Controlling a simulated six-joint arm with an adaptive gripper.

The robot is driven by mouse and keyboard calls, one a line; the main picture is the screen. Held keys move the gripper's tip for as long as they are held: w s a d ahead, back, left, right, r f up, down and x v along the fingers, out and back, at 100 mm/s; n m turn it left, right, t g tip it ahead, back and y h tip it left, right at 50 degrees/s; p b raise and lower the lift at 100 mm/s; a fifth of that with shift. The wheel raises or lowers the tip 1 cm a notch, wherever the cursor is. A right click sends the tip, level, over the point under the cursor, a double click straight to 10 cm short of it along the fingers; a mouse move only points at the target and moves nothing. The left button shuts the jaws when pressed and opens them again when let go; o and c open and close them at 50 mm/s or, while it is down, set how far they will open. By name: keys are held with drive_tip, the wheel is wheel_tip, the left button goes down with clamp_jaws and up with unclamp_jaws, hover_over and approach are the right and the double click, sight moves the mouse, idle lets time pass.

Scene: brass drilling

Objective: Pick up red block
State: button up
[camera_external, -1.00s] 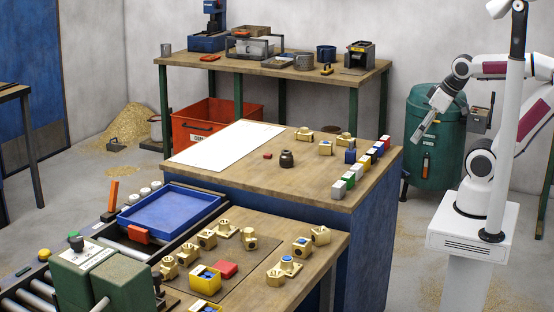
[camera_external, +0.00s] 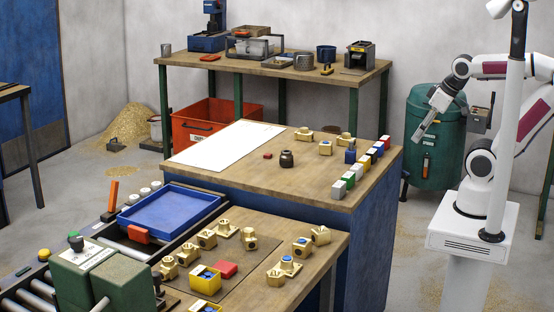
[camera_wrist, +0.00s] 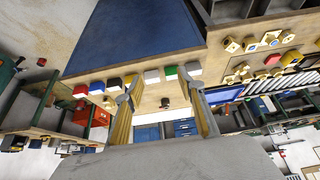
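A row of small coloured blocks stands along the right edge of the wooden table. The red block (camera_wrist: 80,91) is at one end of that row in the wrist view, left of a blue block (camera_wrist: 97,88). In the external view, the red block (camera_external: 385,141) is small at the row's far end. My gripper (camera_external: 418,137) hangs in the air right of the table, apart from the blocks. In the wrist view, my gripper (camera_wrist: 165,95) has its two fingers wide apart with nothing between them, and the red block is left of the left finger.
A dark round pot (camera_external: 287,159) and a small red piece (camera_external: 268,156) are on the table.

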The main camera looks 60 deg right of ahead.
drive_tip(key=w+a+r+n+t+y, duration=0.1)
drive_tip(key=w, duration=1.3)
drive_tip(key=w+a+r+n+t+y, duration=0.1)
drive_tip(key=w+r, duration=0.1)
drive_tip(key=w, duration=1.3)
drive_tip(key=w+d+f, duration=0.2)
drive_tip(key=w+f, duration=0.1)
drive_tip(key=w, duration=0.4)
drive_tip(key=w+d+f, duration=0.3)
drive_tip(key=w+f, duration=0.1)
drive_tip(key=w, duration=0.3)
drive_tip(key=t+h, duration=0.1)
approach(268, 156)
drive_tip(key=shift+d+r+m, duration=0.3)
drive_tip(key=shift+d+r, duration=0.15)
drive_tip(key=shift+r, duration=0.1)
drive_tip(key=shift+w+d+f, duration=0.3)
drive_tip(key=shift+f, duration=0.15)
drive_tip(key=shift+x, duration=1.3)
